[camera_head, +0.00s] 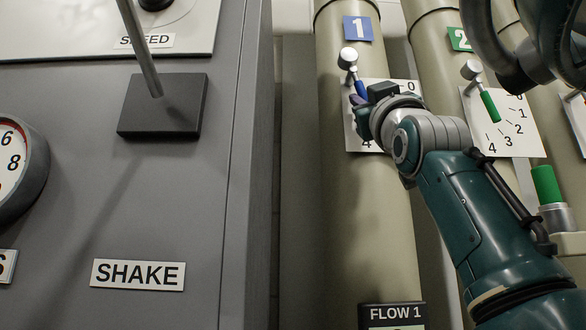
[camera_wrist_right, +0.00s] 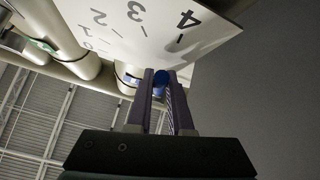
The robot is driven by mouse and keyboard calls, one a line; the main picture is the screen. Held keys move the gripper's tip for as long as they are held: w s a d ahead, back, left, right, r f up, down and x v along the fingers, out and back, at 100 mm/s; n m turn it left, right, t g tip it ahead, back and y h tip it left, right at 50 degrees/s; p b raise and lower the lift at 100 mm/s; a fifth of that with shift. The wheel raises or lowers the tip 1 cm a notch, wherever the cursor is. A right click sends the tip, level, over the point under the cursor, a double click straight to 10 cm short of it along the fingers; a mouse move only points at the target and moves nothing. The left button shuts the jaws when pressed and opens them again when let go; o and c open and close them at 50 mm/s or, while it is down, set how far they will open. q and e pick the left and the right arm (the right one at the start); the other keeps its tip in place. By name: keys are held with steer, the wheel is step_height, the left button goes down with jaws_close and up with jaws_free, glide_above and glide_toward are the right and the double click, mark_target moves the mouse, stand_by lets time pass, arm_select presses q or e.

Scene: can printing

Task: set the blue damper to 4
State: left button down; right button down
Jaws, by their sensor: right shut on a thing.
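The blue damper handle (camera_head: 361,89) hangs from a white-capped pivot (camera_head: 348,57) on the pipe marked 1. My right gripper (camera_head: 361,101) is shut on the handle's lower part and hides much of the scale; only 0 and part of the 4 show. In the right wrist view, the blue handle end (camera_wrist_right: 161,77) sits between the two fingers (camera_wrist_right: 162,92), below the plate with 2, 3 and 4. The exact reading cannot be told. My left gripper is not in view.
A green damper handle (camera_head: 490,107) with its own scale (camera_head: 520,135) is on pipe 2, close right of my right wrist. A grey cabinet (camera_head: 190,230) with a lever and a SHAKE label stands left. A FLOW 1 display (camera_head: 392,313) is low on pipe 1.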

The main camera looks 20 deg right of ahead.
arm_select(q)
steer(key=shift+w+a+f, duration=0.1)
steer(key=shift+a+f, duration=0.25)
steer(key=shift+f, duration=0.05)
arm_select(e)
steer(key=shift+w+a+f+m+g+h, duration=0.1)
steer(key=shift+a+m+g+h, duration=0.1)
steer(key=shift+m+h, duration=0.3)
steer(key=shift+w+a+f+m+g+h, duration=0.1)
steer(key=shift+m+g+h, duration=0.15)
steer(key=shift+m, duration=0.35)
steer(key=shift+h, duration=0.35)
steer(key=c, duration=0.8)
jaws_free()
steer(key=shift+r, duration=0.15)
steer(key=shift+c, duration=0.2)
arm_select(q)
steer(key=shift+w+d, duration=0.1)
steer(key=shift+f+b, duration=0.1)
steer(key=shift+b, duration=0.25)
arm_select(e)
steer(key=shift+s, duration=0.1)
